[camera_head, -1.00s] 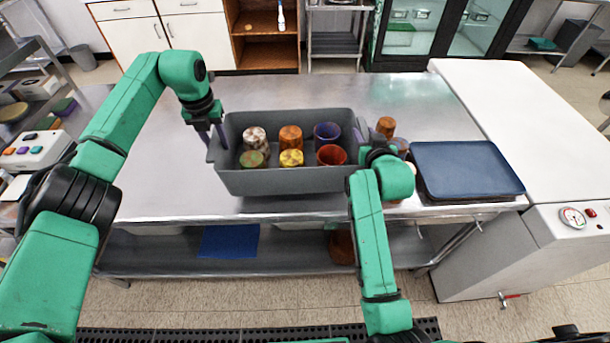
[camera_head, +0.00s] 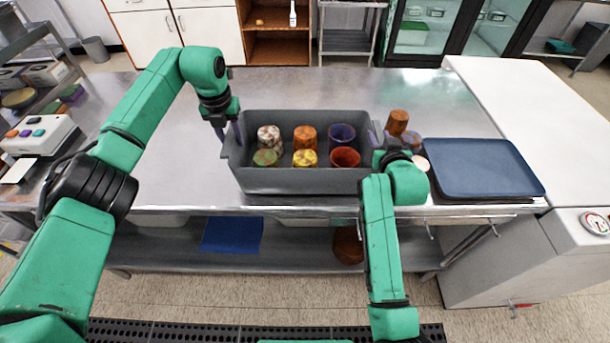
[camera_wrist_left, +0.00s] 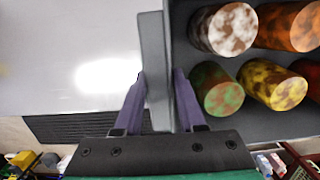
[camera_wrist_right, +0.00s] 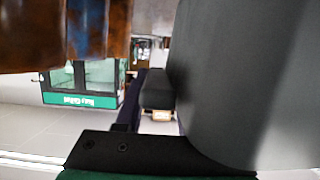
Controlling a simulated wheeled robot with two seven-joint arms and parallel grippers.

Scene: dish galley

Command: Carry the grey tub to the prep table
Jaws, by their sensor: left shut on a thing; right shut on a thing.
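The grey tub (camera_head: 300,181) is over the near part of the steel table and holds several mottled and coloured cups (camera_head: 305,158). I cannot tell whether its base touches the table. My left gripper (camera_head: 232,135) is shut on the tub's left end wall. In the left wrist view its fingers (camera_wrist_left: 160,95) stand on both sides of the grey wall (camera_wrist_left: 153,60). My right gripper (camera_head: 380,140) is shut on the tub's right end, partly hidden by my wrist. In the right wrist view the tub's grey side (camera_wrist_right: 235,80) fills the right.
A dark blue tray (camera_head: 482,168) lies on the table right of the tub, with stacked brown cups (camera_head: 398,122) between them. A white-topped unit (camera_head: 540,110) adjoins the table's right end. The table left of and behind the tub is mostly clear. A blue mat (camera_head: 232,234) lies on the lower shelf.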

